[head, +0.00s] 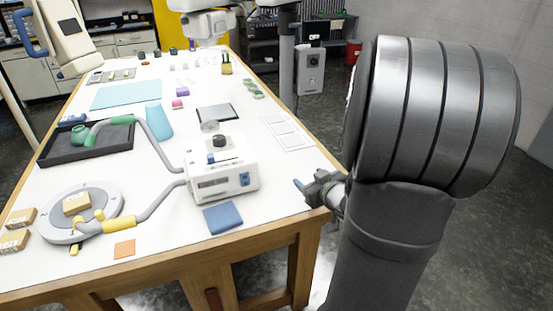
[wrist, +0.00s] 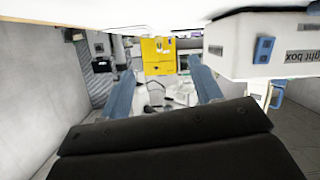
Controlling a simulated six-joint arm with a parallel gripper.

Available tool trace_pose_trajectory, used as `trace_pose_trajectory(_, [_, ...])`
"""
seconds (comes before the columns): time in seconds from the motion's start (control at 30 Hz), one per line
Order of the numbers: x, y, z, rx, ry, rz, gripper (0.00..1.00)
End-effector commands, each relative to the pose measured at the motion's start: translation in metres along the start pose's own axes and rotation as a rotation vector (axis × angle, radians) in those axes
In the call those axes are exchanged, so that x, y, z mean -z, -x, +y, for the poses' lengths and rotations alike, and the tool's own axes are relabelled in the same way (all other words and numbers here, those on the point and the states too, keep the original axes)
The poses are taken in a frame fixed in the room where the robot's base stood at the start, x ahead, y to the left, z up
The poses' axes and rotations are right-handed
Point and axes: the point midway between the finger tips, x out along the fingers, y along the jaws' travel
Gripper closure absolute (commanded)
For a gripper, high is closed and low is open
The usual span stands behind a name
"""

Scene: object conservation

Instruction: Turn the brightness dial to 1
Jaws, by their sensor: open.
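The white light box (head: 222,182) stands near the right front of the table, with two grey curved arms on its left.
A blue cloth (head: 222,217) lies before the box. A round grey scale (head: 83,213) bearing a wooden block (head: 77,203) is at left. The table edge (head: 180,263) is near.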

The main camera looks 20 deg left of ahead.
Motion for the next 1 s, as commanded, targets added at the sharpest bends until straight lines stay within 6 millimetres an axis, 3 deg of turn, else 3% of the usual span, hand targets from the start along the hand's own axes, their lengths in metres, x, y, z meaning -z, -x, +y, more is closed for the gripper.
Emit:
trace_pose_trajectory(0.13, [0.008, -0.011, 0.013, -0.043, 0.031, -0.021, 0.42])
trace_pose_trajectory(0.27, [0.028, -0.032, 0.043, -0.146, 0.091, -0.083, 0.42])
trace_pose_trajectory(0.4, [0.059, -0.056, 0.073, -0.263, 0.14, -0.182, 0.42])
trace_pose_trajectory(0.57, [0.097, -0.076, 0.086, -0.336, 0.151, -0.307, 0.42])
trace_pose_trajectory(0.77, [0.146, -0.092, 0.068, -0.315, 0.13, -0.466, 0.42])
trace_pose_trajectory(0.87, [0.172, -0.096, 0.044, -0.253, 0.117, -0.543, 0.42])
trace_pose_trajectory(1.0, [0.21, -0.095, -0.003, -0.114, 0.11, -0.638, 0.42])
